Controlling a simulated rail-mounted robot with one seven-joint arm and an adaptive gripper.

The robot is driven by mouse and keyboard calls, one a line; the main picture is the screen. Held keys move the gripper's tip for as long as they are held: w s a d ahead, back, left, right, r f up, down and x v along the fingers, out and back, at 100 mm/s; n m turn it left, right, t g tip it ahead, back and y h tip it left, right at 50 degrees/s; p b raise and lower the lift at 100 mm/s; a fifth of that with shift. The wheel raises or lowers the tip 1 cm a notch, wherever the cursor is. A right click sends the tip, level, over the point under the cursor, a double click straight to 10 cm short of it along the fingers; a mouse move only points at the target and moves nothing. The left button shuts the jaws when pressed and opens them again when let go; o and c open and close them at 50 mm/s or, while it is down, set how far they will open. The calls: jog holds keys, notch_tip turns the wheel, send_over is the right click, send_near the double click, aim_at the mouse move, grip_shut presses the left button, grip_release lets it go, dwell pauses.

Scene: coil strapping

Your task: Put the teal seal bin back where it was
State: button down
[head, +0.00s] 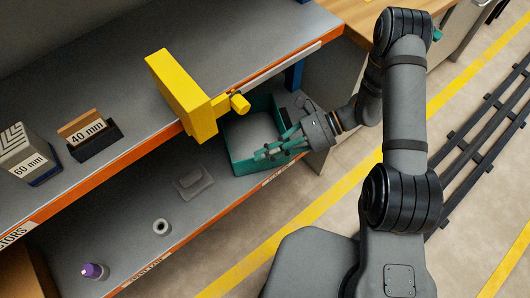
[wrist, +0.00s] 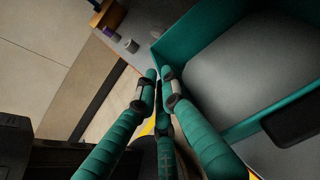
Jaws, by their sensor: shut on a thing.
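The teal seal bin (head: 240,167) is at the right end of the lower shelf in the head view, and its grey inside shows. In the wrist view its teal wall (wrist: 200,31) and grey inside fill the right side. My gripper (head: 262,154) reaches in from the right, with its teal-wrapped fingers at the bin's front side. In the wrist view the fingertips (wrist: 157,82) are close together at the bin's wall, shut on it. The fingers hide the gripped part. I cannot tell whether the bin rests on the shelf or hangs just above it.
A yellow tool-like object (head: 182,88) overhangs the upper shelf edge (head: 130,151) beside the bin. On the lower shelf, left of the bin, are a grey block (head: 193,182), a grey ring (head: 161,227) and a purple-topped item (head: 94,271). Shelf space between them is bare.

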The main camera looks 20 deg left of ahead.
jog(key=c, duration=1.9)
grip_release()
jog(key=p+v, duration=0.1)
jog(key=v, duration=1.1)
jog(key=r+x, duration=0.2)
jog(key=x, duration=0.9)
jog(key=shift+s+a, duration=0.25)
jog(key=shift+a, duration=0.1)
